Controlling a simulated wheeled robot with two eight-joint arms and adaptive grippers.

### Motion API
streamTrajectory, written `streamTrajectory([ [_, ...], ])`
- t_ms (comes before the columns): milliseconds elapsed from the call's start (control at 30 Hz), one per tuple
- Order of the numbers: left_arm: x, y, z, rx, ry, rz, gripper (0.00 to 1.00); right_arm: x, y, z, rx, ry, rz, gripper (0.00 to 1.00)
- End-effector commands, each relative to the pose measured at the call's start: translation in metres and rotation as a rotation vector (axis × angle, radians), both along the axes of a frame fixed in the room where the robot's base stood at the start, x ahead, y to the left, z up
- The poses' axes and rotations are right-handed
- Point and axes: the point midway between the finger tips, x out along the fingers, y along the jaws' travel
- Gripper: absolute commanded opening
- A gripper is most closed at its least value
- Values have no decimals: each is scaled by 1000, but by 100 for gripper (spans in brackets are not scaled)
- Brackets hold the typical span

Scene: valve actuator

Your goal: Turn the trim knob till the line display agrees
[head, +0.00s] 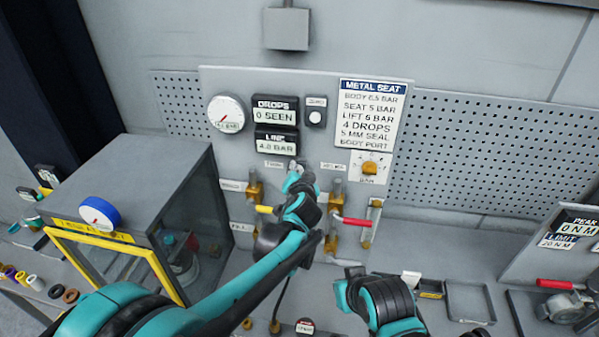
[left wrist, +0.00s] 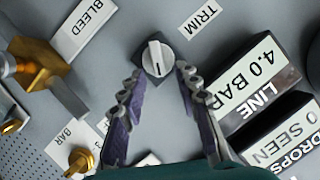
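The trim knob (left wrist: 155,58), a white round knob with a dark pointer mark on a dark square base, shows in the left wrist view near the TRIM label (left wrist: 199,18). My left gripper (left wrist: 157,80) is open, its two fingers apart on either side below the knob; I cannot tell whether they touch it. In the head view my left gripper (head: 297,172) reaches the panel and largely hides the knob. The line display (head: 275,146) reads 4.0 BAR, and also shows in the left wrist view (left wrist: 245,80). My right gripper (head: 352,290) is low over the bench, its fingers unclear.
The drops display (head: 274,112) reads 0 SEEN. A METAL SEAT card (head: 371,113) lists SEAT 5 BAR and LIFT 6 BAR. A round gauge (head: 226,114) is at the left. Brass valves, one with a red handle (head: 355,221), sit below. A yellow-framed cabinet (head: 135,175) stands left.

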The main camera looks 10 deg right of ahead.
Motion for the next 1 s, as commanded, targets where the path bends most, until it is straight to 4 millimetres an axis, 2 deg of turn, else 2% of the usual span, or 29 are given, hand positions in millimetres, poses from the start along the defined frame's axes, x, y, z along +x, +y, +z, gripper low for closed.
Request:
streamTrajectory([
  [167, -1, 0, 0, 0, 0, 0, 32, 0, 0, 0, 0, 0, 0, 0],
  [267, -8, 1, 3, 0, 0, -1, 32, 0, 0, 0, 0, 0, 0, 0],
  [700, -89, 16, 31, 0, 0, -2, 32, 0, 0, 0, 0, 0, 0, 0],
  [833, -104, 19, 36, 0, 0, -2, 32, 0, 0, 0, 0, 0, 0, 0],
  [1000, -112, 21, 39, 0, 0, 0, 32, 0, 0, 0, 0, 0, 0, 0],
])
